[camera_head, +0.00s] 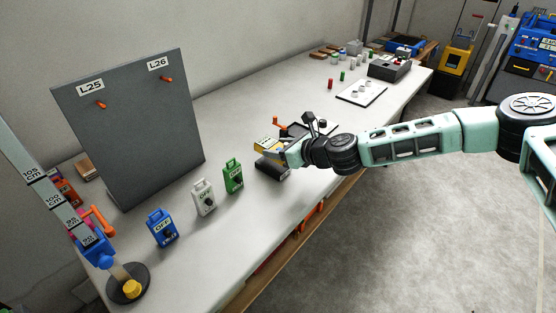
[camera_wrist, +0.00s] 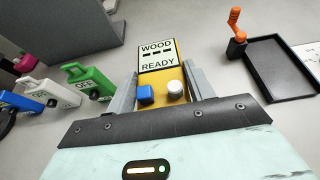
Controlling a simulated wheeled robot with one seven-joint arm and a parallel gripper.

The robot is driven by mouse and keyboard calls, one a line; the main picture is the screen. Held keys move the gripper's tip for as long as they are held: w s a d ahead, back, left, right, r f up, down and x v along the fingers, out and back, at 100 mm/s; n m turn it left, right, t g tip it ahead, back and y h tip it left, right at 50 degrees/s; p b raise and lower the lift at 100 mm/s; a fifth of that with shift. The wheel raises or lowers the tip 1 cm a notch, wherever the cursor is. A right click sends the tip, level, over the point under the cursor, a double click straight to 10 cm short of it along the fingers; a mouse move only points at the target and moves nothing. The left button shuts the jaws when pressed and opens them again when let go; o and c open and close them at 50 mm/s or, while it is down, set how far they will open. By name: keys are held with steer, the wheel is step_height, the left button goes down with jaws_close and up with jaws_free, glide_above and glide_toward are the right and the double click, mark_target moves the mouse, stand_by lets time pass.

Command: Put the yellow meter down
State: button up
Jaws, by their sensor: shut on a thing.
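The yellow meter (camera_wrist: 161,76) has a screen reading "WOOD --- READY", a blue button and a white button. In the wrist view it sits between the two fingers of my gripper (camera_wrist: 163,92), which is shut on it. In the head view the meter (camera_head: 267,146) shows at the end of my gripper (camera_head: 283,150), over the bench (camera_head: 300,195) near its front edge. A dark block-like shape lies just below it. I cannot tell whether the meter touches the bench.
Green (camera_head: 233,176), white (camera_head: 204,197) and blue (camera_head: 161,227) "OFF" units stand left of my gripper. A grey panel (camera_head: 135,130) stands behind them. A black tray (camera_wrist: 278,68) and an orange-handled item (camera_wrist: 236,30) are to the right in the wrist view. Bare bench lies between.

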mark_target(279, 167)
steer(key=shift+f, duration=1.95)
steer(key=shift+f, duration=0.1)
steer(key=o, duration=1.1)
steer(key=shift+f, duration=0.1)
steer(key=shift+o, duration=0.2)
